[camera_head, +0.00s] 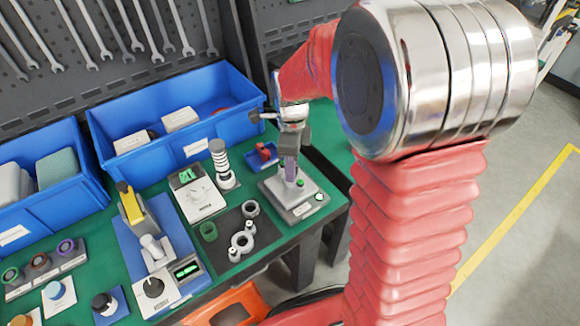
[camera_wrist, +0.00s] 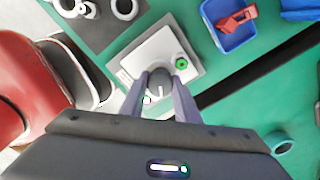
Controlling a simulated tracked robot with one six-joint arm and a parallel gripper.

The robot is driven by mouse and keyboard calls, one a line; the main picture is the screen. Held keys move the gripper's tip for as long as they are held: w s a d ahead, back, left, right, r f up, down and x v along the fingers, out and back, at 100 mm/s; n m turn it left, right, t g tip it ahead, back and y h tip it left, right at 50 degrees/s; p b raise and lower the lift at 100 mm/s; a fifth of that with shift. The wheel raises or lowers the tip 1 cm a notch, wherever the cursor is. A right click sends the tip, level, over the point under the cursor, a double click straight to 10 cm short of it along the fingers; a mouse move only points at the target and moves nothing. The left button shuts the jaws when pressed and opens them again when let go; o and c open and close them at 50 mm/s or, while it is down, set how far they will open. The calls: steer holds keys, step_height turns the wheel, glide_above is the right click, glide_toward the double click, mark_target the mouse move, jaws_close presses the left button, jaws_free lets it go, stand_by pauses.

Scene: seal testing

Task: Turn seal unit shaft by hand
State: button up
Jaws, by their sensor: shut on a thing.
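The seal unit (camera_head: 284,206) is a light grey plate-like block at the right end of the green bench. In the wrist view the seal unit (camera_wrist: 135,62) carries a green round button (camera_wrist: 181,64) and a grey round shaft end with a pale line (camera_wrist: 160,90). My gripper (camera_head: 291,176) points down onto the unit from above. In the wrist view, the two grey fingers of my gripper (camera_wrist: 160,79) are shut on the shaft from both sides. The fingers hide the shaft in the head view.
A small blue tray (camera_head: 262,157) with a red part is close behind the unit. A striped cylinder (camera_head: 219,160), a dark mat (camera_head: 224,249) with rings and a white device (camera_head: 197,199) lie left. Blue bins (camera_head: 170,100) stand behind. The bench edge is close at right.

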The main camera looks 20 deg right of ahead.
steer(key=shift+s+f, duration=0.1)
steer(key=shift+s, duration=0.1)
steer(key=o, duration=0.8)
steer(key=shift+c, duration=0.2)
steer(key=o, duration=0.3)
steer(key=shift+w, duration=0.1)
step_height(320, 180, up, 14)
steer(key=shift+f, duration=0.1)
